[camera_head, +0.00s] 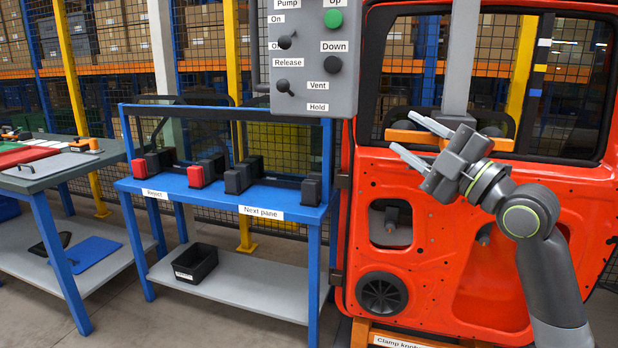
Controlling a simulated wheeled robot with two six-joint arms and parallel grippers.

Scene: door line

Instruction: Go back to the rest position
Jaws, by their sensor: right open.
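My right gripper (402,131) is in front of the red door (455,215), near the lower edge of its window opening. Its two fingers are spread apart and point to the upper left, with nothing between them. The arm comes in from the lower right and covers part of the door's right side. An orange bar (400,136) with a grey upright post (461,60) shows behind the gripper; I cannot tell how far apart they are. My left gripper is not in view.
A grey control box (315,75) with switches and buttons hangs at the upper middle, left of the gripper. A blue rack (225,196) with red and black holders stands left of the door. A black bin (195,263) sits on its lower shelf. A workbench (75,165) stands far left.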

